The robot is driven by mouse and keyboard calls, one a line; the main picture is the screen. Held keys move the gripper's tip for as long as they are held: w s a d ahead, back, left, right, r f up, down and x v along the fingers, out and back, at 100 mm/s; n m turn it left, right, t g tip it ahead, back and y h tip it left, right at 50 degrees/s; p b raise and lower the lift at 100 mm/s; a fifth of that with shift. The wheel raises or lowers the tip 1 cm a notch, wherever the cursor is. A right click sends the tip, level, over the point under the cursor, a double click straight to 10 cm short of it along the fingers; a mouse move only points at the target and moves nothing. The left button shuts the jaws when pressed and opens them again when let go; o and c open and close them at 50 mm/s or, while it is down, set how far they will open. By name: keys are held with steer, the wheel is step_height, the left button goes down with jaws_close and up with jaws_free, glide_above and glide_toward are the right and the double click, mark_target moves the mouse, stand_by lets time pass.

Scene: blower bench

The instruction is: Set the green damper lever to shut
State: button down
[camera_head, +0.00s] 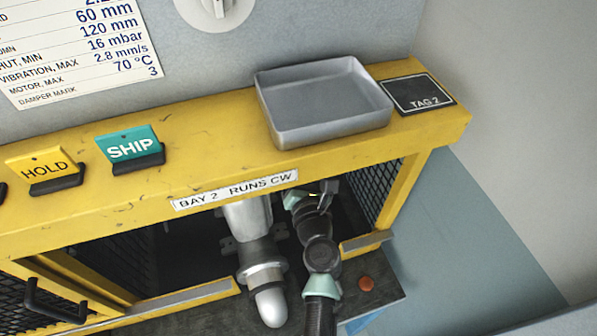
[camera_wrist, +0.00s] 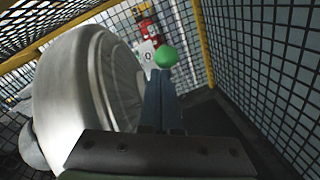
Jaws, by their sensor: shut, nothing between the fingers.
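The round green knob (camera_wrist: 165,57) of the damper lever shows in the wrist view, right at the tips of my gripper's fingers. My gripper (camera_wrist: 161,76) is shut and empty, its fingers together and pointing at the knob. I cannot tell whether the fingertips touch the knob or stop short of it. The lever's shaft is hidden behind the fingers. A white plate with a round mark (camera_wrist: 147,52) sits just left of the knob. In the head view my arm reaches into the bay under the yellow beam, and the lever is not visible there.
A large round metal housing (camera_wrist: 88,88) stands close on the left of my fingers. Black mesh (camera_wrist: 265,70) walls the right side. The yellow beam (camera_head: 225,150) passes above my arm, carrying a grey tray (camera_head: 325,125) and a SHIP sign (camera_head: 130,143).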

steer(key=shift+w+a+r+p, duration=0.15)
steer(key=shift+w+r+p, duration=0.25)
steer(key=shift+r, duration=0.25)
steer(key=shift+w+a+r+p, duration=0.1)
steer(key=shift+w+r+p, duration=0.2)
steer(key=shift+r+p, duration=0.25)
